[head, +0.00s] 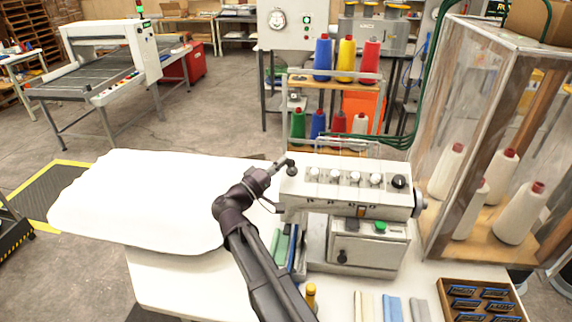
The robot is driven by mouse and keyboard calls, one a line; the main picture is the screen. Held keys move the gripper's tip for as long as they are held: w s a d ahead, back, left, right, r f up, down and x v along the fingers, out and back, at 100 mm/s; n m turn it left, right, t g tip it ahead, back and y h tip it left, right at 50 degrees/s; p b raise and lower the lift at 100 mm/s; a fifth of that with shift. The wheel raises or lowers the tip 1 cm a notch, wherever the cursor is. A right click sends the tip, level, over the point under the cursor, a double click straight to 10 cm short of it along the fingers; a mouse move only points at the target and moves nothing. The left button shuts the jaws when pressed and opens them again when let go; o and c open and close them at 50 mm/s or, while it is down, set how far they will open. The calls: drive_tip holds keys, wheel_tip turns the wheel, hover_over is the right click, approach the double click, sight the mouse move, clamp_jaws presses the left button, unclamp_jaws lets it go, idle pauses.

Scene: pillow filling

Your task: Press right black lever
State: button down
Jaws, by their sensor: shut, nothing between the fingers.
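The filling machine (345,192) is a white box with several white knobs along its top. A black round knob (398,181) sits at the right end of its top. A small black lever (342,257) shows on the front of the lower box. A dark knob-like part (291,170) is at the machine's upper left corner. My gripper (283,163) is shut and empty, at that left corner close to the dark part; I cannot tell whether they touch. It is well left of the black round knob. Which part is the right black lever is unclear.
A white pillow (140,200) lies on the table left of my arm. A green button (380,227) is on the machine front. A clear cabinet with thread cones (519,215) stands at right. A spool rack (335,85) is behind. A tray (447,303) is at front right.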

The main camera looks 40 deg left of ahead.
drive_tip(key=s+a+f+b, duration=0.1)
drive_tip(key=s+a, duration=0.3)
drive_tip(key=s, duration=0.4)
drive_tip(key=shift+a+f, duration=0.2)
drive_tip(key=shift+a, duration=0.2)
idle(0.3)
drive_tip(key=shift+s, duration=0.2)
idle(0.6)
